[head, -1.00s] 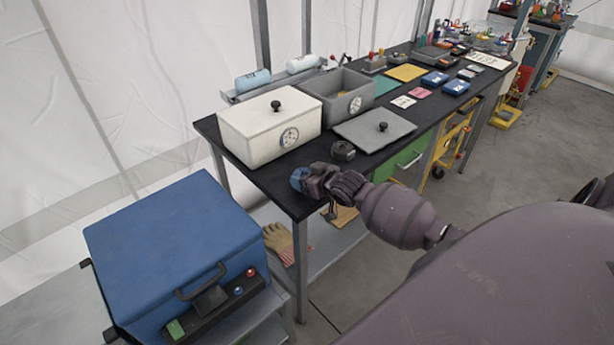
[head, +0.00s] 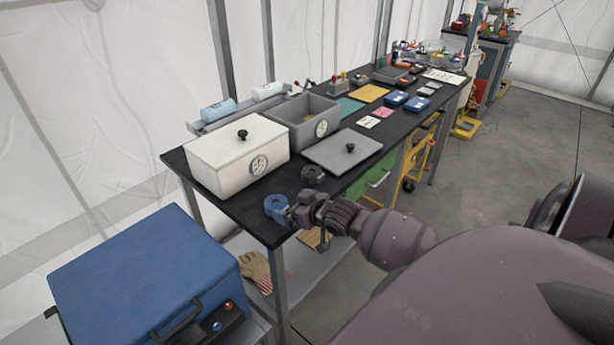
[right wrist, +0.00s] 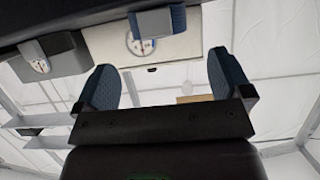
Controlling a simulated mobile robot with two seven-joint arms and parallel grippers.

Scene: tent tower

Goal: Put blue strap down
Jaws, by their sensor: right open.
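The blue strap (head: 276,206), a rolled ring, rests on the black table (head: 233,214) near its front left corner, in front of the white box. My right gripper (head: 291,210) is just right of the strap in the head view, pointing at it, and open. In the right wrist view, which looks upside down, the two blue-padded fingers (right wrist: 165,82) stand wide apart with nothing between them. The blue strap (right wrist: 158,22) shows beyond the fingertips, on the table surface. My left gripper is not in view.
A white lidded box (head: 236,158) with a dial stands behind the strap. A black roll (head: 313,174) lies to its right, near a grey lid (head: 342,151) and an open grey box (head: 303,124). A blue case (head: 135,275) stands at lower left.

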